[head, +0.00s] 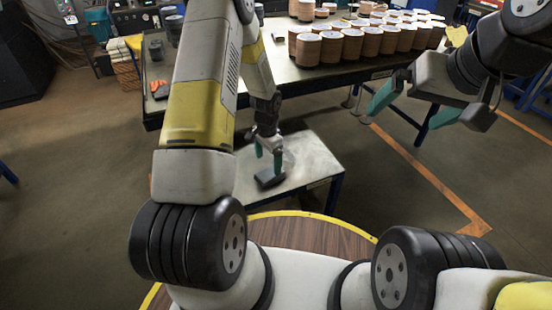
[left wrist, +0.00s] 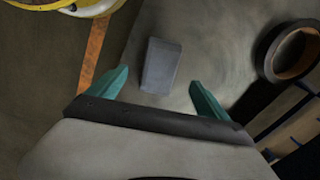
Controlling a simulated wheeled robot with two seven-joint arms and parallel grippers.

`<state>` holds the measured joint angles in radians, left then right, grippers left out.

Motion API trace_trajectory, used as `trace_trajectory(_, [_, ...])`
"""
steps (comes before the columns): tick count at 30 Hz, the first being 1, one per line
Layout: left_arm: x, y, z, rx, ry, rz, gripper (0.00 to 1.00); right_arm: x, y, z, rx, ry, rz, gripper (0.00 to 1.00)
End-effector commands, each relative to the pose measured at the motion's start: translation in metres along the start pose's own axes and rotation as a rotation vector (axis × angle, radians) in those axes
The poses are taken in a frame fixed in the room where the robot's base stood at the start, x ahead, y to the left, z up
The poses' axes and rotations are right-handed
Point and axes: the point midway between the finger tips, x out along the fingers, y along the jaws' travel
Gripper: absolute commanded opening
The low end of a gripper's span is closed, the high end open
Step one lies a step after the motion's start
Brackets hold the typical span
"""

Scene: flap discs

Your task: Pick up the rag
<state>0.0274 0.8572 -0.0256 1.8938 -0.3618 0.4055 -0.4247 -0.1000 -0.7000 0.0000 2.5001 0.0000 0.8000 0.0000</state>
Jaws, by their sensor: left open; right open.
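A dark grey, flat rectangular piece, which looks like the folded rag (head: 270,179), lies on the small pale table (head: 315,160). The rag also shows in the left wrist view (left wrist: 161,66), just beyond and between the fingertips. My left gripper (head: 268,154) points down over the rag, its teal fingers open and empty. In the left wrist view, the left gripper (left wrist: 160,80) has one finger on either side of the rag, and whether they touch it cannot be told. My right gripper (head: 403,116) is open and empty, in the air at the right, away from the rag.
A big workbench (head: 290,82) behind holds many brown cylinders (head: 352,44). My left arm hides part of the small table. Open floor lies to the right.

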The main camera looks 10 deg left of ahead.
Motion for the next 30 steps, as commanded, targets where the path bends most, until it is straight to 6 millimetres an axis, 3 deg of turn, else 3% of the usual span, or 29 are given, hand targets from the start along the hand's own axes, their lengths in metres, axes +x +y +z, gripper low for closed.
trace_trajectory(16, [0.07,0.001,0.004,0.002,-0.004,0.003,0.89,0.0,0.0,0.0,0.0,0.0,0.0,1.0])
trace_trajectory(26, [0.076,0.0,0.004,0.001,-0.001,0.0,0.89,0.0,0.0,0.0,0.0,0.0,0.0,1.0])
trace_trajectory(30, [0.076,0.0,0.004,0.001,-0.002,0.001,0.62,0.0,0.0,0.0,0.0,0.0,0.0,1.0])
